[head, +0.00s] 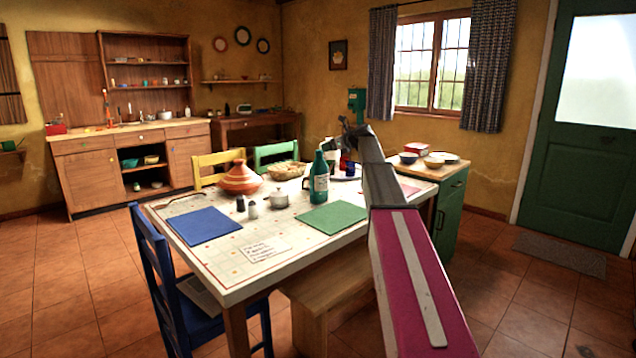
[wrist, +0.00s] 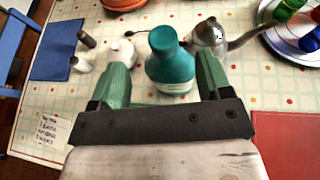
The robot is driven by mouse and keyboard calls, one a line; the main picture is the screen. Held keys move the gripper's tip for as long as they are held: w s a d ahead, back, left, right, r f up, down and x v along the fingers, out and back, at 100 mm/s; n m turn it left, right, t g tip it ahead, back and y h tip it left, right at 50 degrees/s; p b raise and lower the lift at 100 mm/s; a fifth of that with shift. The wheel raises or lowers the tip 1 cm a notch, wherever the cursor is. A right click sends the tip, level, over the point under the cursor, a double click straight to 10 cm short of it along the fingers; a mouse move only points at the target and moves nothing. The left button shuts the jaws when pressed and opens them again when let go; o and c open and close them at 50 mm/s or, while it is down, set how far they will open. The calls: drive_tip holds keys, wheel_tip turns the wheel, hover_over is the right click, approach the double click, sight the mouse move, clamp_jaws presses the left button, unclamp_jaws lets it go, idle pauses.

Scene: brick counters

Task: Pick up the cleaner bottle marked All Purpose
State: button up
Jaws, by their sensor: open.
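A teal-green bottle with a pale label (head: 319,180) stands upright on the table. Its writing is too small to read. In the wrist view the bottle (wrist: 170,68) is seen from above, between the two green fingers of my gripper (wrist: 163,64). The fingers are apart, one on each side of the bottle in the picture. I cannot tell whether they touch it or how far above or short of it they are. The bottle's lower part is partly hidden by the gripper in the wrist view.
Near the bottle are a white pot (wrist: 122,52), two shakers (head: 246,206), a grey-and-white vessel (wrist: 212,38) and a plate with coloured cups (wrist: 266,38). A blue mat (head: 204,225) and a green mat (head: 331,217) lie on the table. A bench (head: 335,285) stands in front.

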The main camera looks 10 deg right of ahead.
sight(319, 152)
drive_tip(key=x, duration=0.7)
drive_tip(key=shift+w+f, duration=0.2)
drive_tip(key=shift+f, duration=0.3)
clamp_jaws()
